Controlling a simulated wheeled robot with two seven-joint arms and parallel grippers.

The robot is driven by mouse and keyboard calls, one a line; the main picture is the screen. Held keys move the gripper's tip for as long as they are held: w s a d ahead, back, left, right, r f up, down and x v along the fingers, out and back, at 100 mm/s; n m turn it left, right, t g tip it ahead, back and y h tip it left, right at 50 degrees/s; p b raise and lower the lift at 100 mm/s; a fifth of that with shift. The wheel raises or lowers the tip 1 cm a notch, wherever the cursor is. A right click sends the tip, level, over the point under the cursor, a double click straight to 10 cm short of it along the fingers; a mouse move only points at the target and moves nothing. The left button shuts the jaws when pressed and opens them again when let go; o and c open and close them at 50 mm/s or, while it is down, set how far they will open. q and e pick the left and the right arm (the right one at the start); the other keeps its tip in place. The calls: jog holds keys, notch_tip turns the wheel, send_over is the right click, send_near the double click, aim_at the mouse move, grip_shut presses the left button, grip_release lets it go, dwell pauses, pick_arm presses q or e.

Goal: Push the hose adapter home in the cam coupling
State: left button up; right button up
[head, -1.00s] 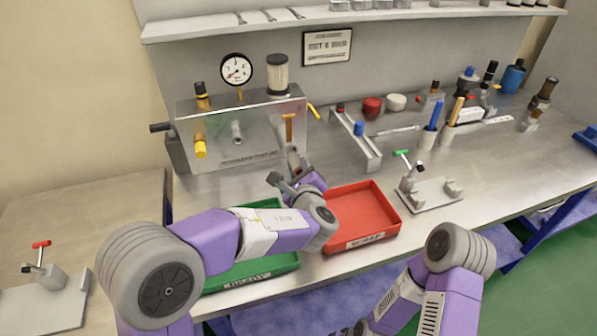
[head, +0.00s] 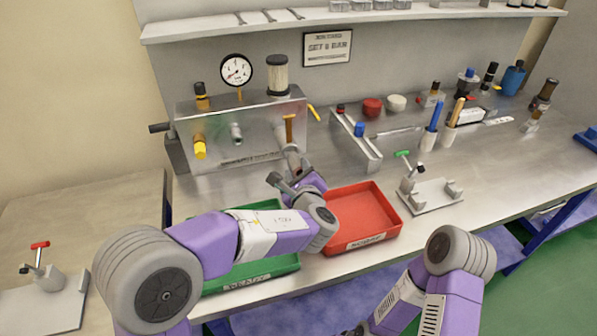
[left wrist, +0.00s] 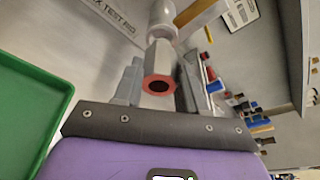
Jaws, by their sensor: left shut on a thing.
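The hose adapter (left wrist: 158,62) is a pale grey piece with a dark bore and a red ring on its near end. My left gripper (left wrist: 158,78) is shut on it, one finger on each side; the same gripper is in front of the test rig in the head view (head: 296,168). The cam coupling (left wrist: 163,14) is the pale round fitting straight beyond the adapter, on the rig's front below a brass-coloured lever (head: 289,128). The adapter's far end meets the coupling's mouth; how deep it sits is hidden. My right gripper is not in view.
The metal test rig (head: 245,148) carries a gauge (head: 236,71) and a yellow knob (head: 200,150). A green tray (head: 250,275) lies under my left arm, and a red tray (head: 388,228) is to its right. A small rack (head: 357,145) stands right of the rig.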

aim_at(295, 164)
pick_arm(q)
jog(key=shift+w+a+b, duration=0.15)
jog(key=shift+w+a, duration=0.1)
jog(key=shift+w, duration=0.55)
jog(key=shift+w+a+b, duration=0.15)
jog(key=shift+w+a, duration=0.1)
jog(key=shift+w, duration=0.55)
jog(key=o, duration=1.3)
jog(key=shift+b+v, duration=0.35)
jog(key=shift+v, duration=0.9)
jog(key=shift+b+v, duration=0.45)
jog(key=shift+v, duration=1.8)
jog(key=shift+s, duration=0.1)
